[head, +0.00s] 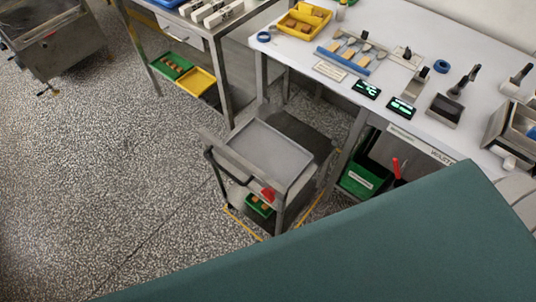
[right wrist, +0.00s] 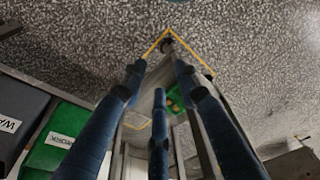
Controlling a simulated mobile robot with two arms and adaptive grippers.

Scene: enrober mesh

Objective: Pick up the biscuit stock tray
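A yellow tray (head: 318,12) holding tan biscuit-like pieces sits at the back left of the white table. A small green tray (head: 254,211) with tan pieces is on the lower shelf of a metal cart; it also shows in the right wrist view (right wrist: 173,106). No readable label tells me which one is the biscuit stock tray. My right gripper (right wrist: 157,78) shows in the right wrist view, with its blue fingers spread and nothing between them. It is above the cart area, apart from the trays. My left gripper is in neither view.
The cart (head: 262,140) stands in front of the white table (head: 400,25), its top empty. Green (head: 160,65) and yellow (head: 186,84) bins sit under another table. A green bin (head: 352,184) is below the white table. Something close blocks the lower right.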

